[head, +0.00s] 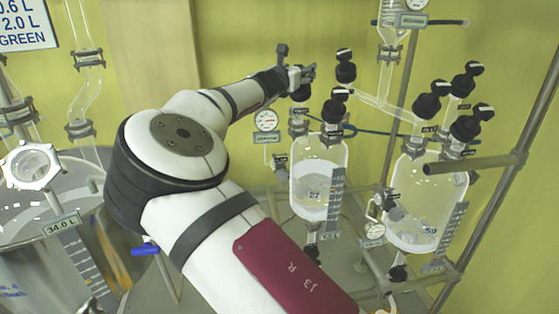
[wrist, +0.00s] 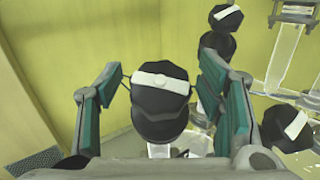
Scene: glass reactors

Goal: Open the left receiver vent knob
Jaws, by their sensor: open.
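The left receiver (head: 318,190) is a clear glass vessel with pale liquid, a scale strip and several black knobs above it. My gripper (head: 301,74) is over its left-hand black knob (head: 300,92), partly covering it in the head view. In the wrist view a black knob with a white bar (wrist: 160,95) sits between the two teal-padded fingers of my gripper (wrist: 160,72). The fingers are open, with a gap on both sides of the knob. The bar lies nearly level across the picture. Which knob is the vent cannot be read from labels.
Other black knobs (head: 345,68) (head: 335,106) stand close to the right. A round gauge (head: 266,120) is below my gripper. The right receiver (head: 424,205) and a metal frame rail (head: 475,162) are farther right. A large glass reactor (head: 45,205) is at the left.

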